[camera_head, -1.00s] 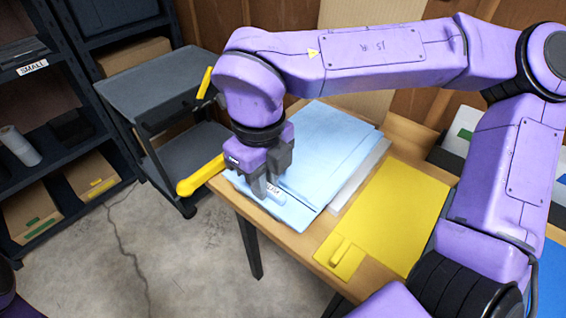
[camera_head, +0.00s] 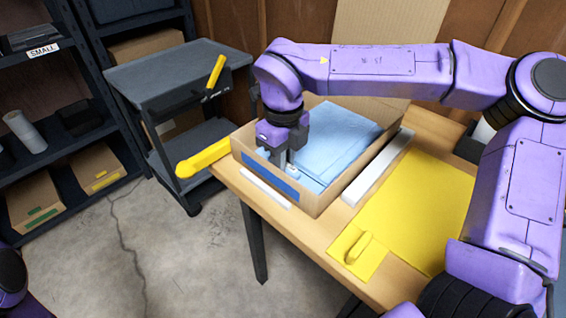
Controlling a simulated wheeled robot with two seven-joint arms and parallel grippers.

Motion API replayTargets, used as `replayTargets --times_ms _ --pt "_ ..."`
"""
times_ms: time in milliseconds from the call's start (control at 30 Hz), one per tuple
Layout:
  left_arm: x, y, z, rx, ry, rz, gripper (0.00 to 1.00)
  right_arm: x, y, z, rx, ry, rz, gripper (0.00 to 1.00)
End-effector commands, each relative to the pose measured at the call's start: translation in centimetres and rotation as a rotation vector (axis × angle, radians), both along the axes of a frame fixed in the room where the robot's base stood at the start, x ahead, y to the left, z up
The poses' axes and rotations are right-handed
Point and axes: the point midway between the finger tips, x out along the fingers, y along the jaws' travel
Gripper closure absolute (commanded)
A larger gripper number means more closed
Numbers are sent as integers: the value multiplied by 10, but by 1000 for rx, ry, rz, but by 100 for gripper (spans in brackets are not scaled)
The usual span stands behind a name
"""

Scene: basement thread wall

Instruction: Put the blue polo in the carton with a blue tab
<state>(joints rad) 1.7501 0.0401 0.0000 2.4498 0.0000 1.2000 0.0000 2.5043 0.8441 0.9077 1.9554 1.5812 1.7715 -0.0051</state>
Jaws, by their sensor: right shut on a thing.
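The light blue polo (camera_head: 335,135) lies folded inside an open brown carton (camera_head: 328,203) on the wooden table. The carton has a blue tab (camera_head: 271,178) on its front wall. My right gripper (camera_head: 284,165) reaches down just inside the carton's front left wall and is shut on the near left edge of the polo. The fingertips are partly hidden by the carton wall. My left gripper is out of the picture.
A grey cart (camera_head: 175,72) stands behind left. Shelves (camera_head: 60,100) stand at the left.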

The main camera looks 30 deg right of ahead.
Motion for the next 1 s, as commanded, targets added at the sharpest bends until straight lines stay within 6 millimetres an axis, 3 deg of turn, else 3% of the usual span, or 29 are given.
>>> replayTargets --times_ms 133,167,233,567,667,1000 --pt "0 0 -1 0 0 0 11 0 0 -3 0 0 0 100" --pt "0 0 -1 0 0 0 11 0 0 -4 0 0 0 80" --pt "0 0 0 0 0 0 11 0 0 -3 0 0 0 58" --pt "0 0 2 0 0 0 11 0 0 2 0 -1 0 58" --pt "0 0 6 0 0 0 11 1 0 19 -1 -4 -1 58" --pt "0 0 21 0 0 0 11 0 1 103 0 -3 0 58"
